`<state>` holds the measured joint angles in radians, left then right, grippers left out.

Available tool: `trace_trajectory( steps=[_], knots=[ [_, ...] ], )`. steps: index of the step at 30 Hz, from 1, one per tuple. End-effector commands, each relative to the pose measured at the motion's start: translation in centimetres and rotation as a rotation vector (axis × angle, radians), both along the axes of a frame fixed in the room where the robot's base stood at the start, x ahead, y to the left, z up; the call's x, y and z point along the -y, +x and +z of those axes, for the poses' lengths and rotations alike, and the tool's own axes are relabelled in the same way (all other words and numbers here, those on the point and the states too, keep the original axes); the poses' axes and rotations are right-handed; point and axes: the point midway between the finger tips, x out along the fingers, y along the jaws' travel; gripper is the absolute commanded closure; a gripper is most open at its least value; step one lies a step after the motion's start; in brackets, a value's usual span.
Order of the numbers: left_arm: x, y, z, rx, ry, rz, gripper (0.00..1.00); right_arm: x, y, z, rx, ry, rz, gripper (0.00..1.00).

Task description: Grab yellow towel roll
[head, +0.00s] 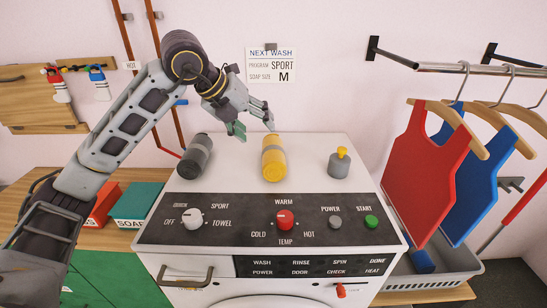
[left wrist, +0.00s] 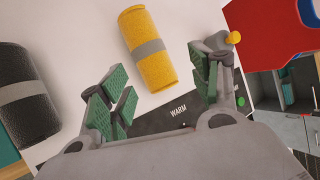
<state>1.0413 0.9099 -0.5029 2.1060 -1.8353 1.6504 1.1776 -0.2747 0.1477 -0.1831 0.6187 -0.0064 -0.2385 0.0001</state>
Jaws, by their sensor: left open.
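The yellow towel roll (head: 273,165) has a grey band and lies on the white washing machine top (head: 232,170), behind the control panel. My left gripper (head: 254,127) is open and empty, above and near the far end of the roll. In the left wrist view, the yellow roll (left wrist: 138,28) lies beyond the open fingers (left wrist: 160,92), with its length pointing roughly between them. No contact with the roll shows. My right gripper is in neither view.
A black roll with a grey band (head: 195,157) lies left of the yellow one. Red and blue shirts (head: 425,165) hang at the right above a grey basket (head: 450,265). The machine top between these items is clear.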

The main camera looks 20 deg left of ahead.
Motion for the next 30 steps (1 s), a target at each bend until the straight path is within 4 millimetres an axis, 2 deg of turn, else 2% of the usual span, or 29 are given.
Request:
trace_trajectory(
  steps=[4, 23, 30],
  knots=[
    [-1.1, -0.7, -0.9, -0.073, 0.009, 0.084, 0.37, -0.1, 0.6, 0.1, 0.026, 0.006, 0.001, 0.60],
    [-1.0, -0.6, -1.1, -0.093, -0.026, 0.135, 0.37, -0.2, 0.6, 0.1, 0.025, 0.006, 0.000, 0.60],
    [-0.4, 0.4, -2.9, -0.094, -0.027, 0.133, 0.37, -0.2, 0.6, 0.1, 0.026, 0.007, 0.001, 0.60]
  ],
)
